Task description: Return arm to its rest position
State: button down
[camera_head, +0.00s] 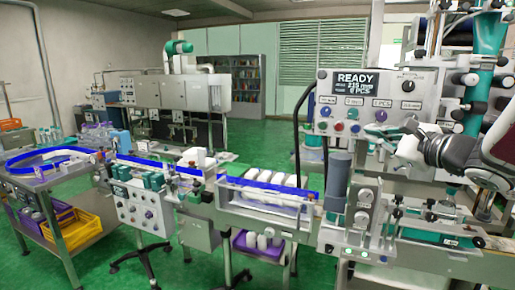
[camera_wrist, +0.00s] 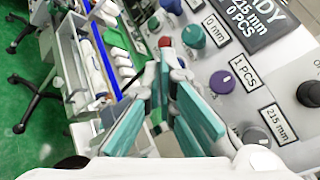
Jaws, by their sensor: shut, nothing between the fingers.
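My gripper (camera_head: 405,140) is at the right of the head view, in front of the lower right part of the sleeve applicator's control panel (camera_head: 335,112). In the wrist view my gripper (camera_wrist: 170,75) has its teal-padded fingers drawn together at the tips, with nothing between them. The panel fills the right of that view, with a green knob (camera_wrist: 193,36), a purple knob (camera_wrist: 221,82), a black knob (camera_wrist: 312,93) and a red button (camera_wrist: 165,42). The fingers appear in front of the panel; I cannot tell whether they touch it. The display (camera_head: 354,84) reads READY and 0 PCS.
A conveyor with blue rails (camera_head: 265,188) carries white bottles (camera_head: 290,182) left of the applicator. A grey cylinder (camera_head: 338,175) stands below the panel. A yellow crate (camera_head: 80,232) sits under the left table.

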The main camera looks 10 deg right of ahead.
jog(key=s+a+f+n+g+y, duration=0.2)
jog(key=s+a+f+n+g, duration=0.3)
jog(key=a, duration=0.6)
jog(key=s+a+n+g+y, duration=0.35)
jog(key=s+a+n, duration=0.35)
jog(key=a, duration=0.4)
jog(key=s+d+f+n+g+h, duration=0.1)
jog(key=s+f+n+h, duration=0.3)
jog(key=s+n, duration=0.2)
jog(key=s+f+n+g+h, duration=0.2)
jog(key=s+f+n+h, duration=0.2)
jog(key=s, duration=0.5)
jog(key=shift+s+d+n+h, duration=0.15)
jog(key=shift+d+n+h, duration=0.25)
jog(key=shift+n+h, duration=0.4)
